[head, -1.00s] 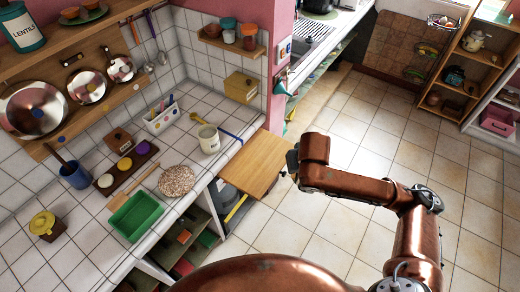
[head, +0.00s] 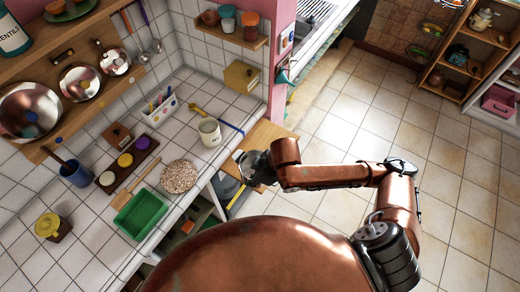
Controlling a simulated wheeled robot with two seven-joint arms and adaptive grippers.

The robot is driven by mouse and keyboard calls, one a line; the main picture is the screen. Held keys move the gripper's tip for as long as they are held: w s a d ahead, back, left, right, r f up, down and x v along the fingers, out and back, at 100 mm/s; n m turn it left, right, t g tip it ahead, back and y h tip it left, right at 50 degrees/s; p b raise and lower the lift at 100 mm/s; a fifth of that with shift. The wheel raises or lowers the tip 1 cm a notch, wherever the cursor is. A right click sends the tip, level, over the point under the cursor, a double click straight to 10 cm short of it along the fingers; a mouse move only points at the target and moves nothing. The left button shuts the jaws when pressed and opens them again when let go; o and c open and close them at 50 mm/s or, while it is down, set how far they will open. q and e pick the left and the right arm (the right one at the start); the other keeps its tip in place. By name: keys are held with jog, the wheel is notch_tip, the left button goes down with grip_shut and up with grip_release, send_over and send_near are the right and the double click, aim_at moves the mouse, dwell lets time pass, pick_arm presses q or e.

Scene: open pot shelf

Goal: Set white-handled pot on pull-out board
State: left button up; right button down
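The pull-out board (head: 268,136) is a light wooden slab at the counter's right end, partly covered by my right arm. My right gripper (head: 250,168) is over the board's near left part, beside the counter edge. A silvery, rounded shape shows at its fingers. I cannot tell whether this is a pot or part of the gripper, nor whether the fingers are open. I cannot make out a white-handled pot for certain. My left gripper is out of view.
The tiled counter holds a white canister (head: 209,132), a speckled round mat (head: 179,176) and a green tray (head: 140,214). Open shelves (head: 205,215) lie below its front edge. A wooden shelf unit (head: 470,50) stands at the far right. The tiled floor (head: 370,125) between is clear.

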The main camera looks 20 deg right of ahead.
jog(key=shift+a+f+n, duration=0.1)
jog(key=shift+a+n, duration=0.1)
jog(key=shift+n, duration=0.1)
jog(key=w+d+f, duration=0.1)
jog(key=w, duration=0.1)
jog(key=w+d+f, duration=0.1)
jog(key=w, duration=0.2)
jog(key=w+d+f, duration=0.1)
jog(key=w+f, duration=0.1)
jog(key=w, duration=0.1)
jog(key=shift+w, duration=0.25)
jog(key=w+f, duration=0.1)
jog(key=f, duration=0.1)
jog(key=w+f, duration=0.1)
jog(key=w+d+f, duration=0.1)
jog(key=w+f, duration=0.1)
jog(key=shift+d+f, duration=0.1)
jog(key=shift+f, duration=1.85)
jog(key=shift+f, duration=0.1)
jog(key=c, duration=2.6)
grip_release()
jog(key=o, duration=0.4)
